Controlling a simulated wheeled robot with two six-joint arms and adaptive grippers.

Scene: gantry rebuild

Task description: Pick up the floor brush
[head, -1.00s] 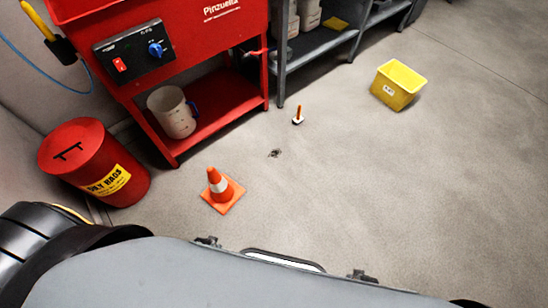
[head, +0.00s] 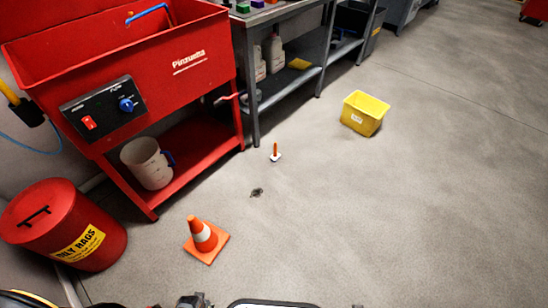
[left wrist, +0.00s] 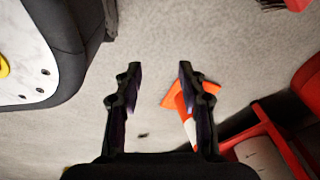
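A small brush (head: 275,152) with an orange handle stands upright on the concrete floor in the head view, near the grey bench's front leg. Its base looks pale and is too small to make out well. My left gripper (left wrist: 158,70) is open in the left wrist view, with nothing between its two dark fingers. It is over bare floor beside the orange cone, which shows behind its right finger. I cannot make out the brush in the left wrist view. My right gripper is in neither view.
An orange cone (head: 203,236) stands in front, with a dark floor patch (head: 257,192) beyond it. A red oily-rags bin (head: 62,222) and red wash station (head: 150,85) are left. A yellow bin (head: 365,112) is farther right. The right floor is open.

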